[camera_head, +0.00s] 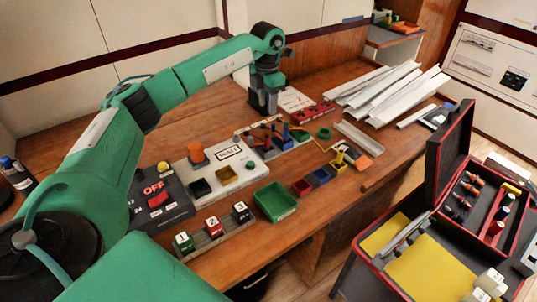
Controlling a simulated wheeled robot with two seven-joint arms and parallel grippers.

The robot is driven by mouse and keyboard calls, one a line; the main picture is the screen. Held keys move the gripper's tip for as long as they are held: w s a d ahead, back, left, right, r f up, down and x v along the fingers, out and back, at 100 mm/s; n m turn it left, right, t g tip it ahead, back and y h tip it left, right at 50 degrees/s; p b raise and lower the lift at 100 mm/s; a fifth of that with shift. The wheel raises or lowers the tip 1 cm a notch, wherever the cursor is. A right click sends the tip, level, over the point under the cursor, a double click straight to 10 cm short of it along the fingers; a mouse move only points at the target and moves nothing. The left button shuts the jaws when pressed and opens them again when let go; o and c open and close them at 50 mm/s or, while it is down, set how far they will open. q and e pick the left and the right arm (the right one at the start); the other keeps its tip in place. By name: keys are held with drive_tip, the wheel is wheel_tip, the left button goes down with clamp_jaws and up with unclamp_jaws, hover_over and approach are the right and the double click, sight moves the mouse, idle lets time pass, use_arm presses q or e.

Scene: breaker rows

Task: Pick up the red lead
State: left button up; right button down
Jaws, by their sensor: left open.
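My left gripper (264,110) hangs from the green arm that comes in from the left. It points down over the far middle of the wooden bench, with its jaws open. Just below and in front of it is a cluster of small coloured parts (277,136), with red, blue and dark pieces. Thin reddish pieces show in this cluster, but I cannot tell for sure which one is the red lead. The gripper partly hides the area behind it. My right gripper is not in view.
A white panel (207,181) and a dark OFF switch box (160,220) stand at left. A green bin (274,201), numbered breakers (212,228) and a red strip (315,113) lie nearby. White trunking (385,90) fills the far right. An open toolbox (448,160) stands at right.

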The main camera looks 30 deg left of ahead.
sight(267, 136)
use_arm(q)
wheel_tip(267, 136, down, 11)
drive_tip(key=f, duration=0.5)
drive_tip(key=shift+w+a, duration=0.25)
drive_tip(key=shift+a, duration=0.05)
drive_tip(key=shift+r, duration=0.1)
clamp_jaws()
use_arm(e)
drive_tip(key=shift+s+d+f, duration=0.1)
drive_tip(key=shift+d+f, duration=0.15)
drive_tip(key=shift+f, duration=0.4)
